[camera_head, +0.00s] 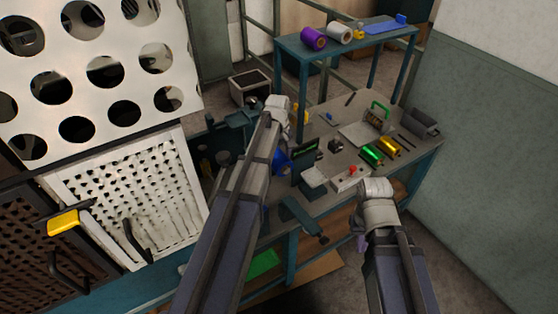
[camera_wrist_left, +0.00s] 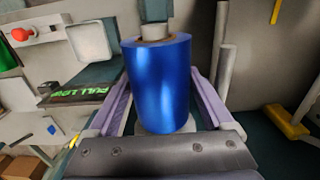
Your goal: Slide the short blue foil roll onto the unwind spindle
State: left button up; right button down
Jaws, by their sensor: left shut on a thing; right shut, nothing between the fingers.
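The short blue foil roll (camera_wrist_left: 158,85) stands upright in the left wrist view, its pale core (camera_wrist_left: 155,34) showing at the top. My left gripper (camera_wrist_left: 159,100) is shut on it, with one purple finger on each side. In the head view only a blue patch of the roll (camera_head: 281,160) shows beside my left arm, which hides most of the gripper. My right gripper (camera_head: 360,243) is mostly hidden below its wrist, shut and empty, in front of the bench. A grey upright post (camera_wrist_left: 225,65) stands right of the roll; I cannot tell whether it is the unwind spindle.
A dark display (camera_wrist_left: 90,92) with green lettering is left of the roll. Green (camera_head: 372,155) and gold (camera_head: 389,146) rolls lie on the bench near a red knob (camera_head: 352,169). Purple (camera_head: 313,39) and white (camera_head: 340,33) rolls are on the upper shelf. A perforated white cabinet (camera_head: 130,190) stands left.

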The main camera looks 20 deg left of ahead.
pick_arm(q)
jog(key=shift+w+a, duration=0.35)
jog(key=shift+a, duration=0.15)
jog(key=o, duration=1.5)
jog(key=shift+r, duration=0.1)
notch_tip(320, 180, up, 8)
jog(key=p, duration=0.8)
jog(key=shift+f, duration=0.2)
jog(key=s+d+f+m+b, duration=0.2)
jog(key=s+d+m, duration=0.5)
jog(key=s+d, duration=0.3)
jog(key=s+d+f+m+y+b, duration=0.1)
jog(key=s+d+f+m+b, duration=0.2)
jog(key=s+d+m, duration=0.4)
jog(key=s+d, duration=0.4)
jog(key=s, duration=0.2)
jog(key=shift+d+f+b, duration=0.2)
jog(key=shift+d+b, duration=0.1)
jog(key=shift+b, duration=0.05)
